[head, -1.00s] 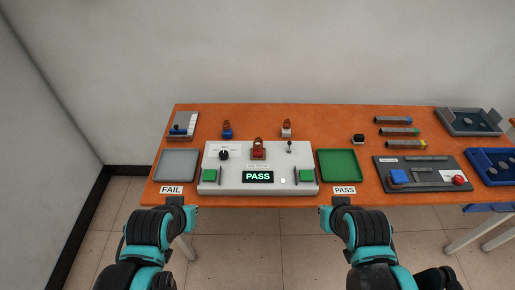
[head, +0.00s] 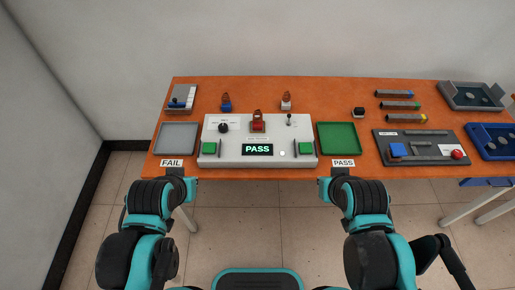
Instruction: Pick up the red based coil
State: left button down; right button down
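The red based coil (head: 257,122) sits upright on the top of the white tester box (head: 217,150), near its middle, behind a display that reads PASS (head: 257,149). My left gripper (head: 179,172) is below the table's front edge near the FAIL label. My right gripper (head: 338,170) is near the front edge by the PASS label. Both are well apart from the coil. Their fingers are too small and hidden to tell open from shut.
A blue based coil (head: 226,103) and a white based coil (head: 286,101) stand behind the box. A grey tray (head: 176,138) is left of it, a green tray (head: 338,138) right. A dark fixture (head: 425,158) and blue tray (head: 492,142) are farther right.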

aim_at(256, 121)
jog(key=j+z, duration=0.4)
jog(key=k+j+z, duration=0.1)
jog(key=j+z, duration=0.25)
jog(key=k+j+z, duration=0.1)
jog(key=j+z, duration=0.3)
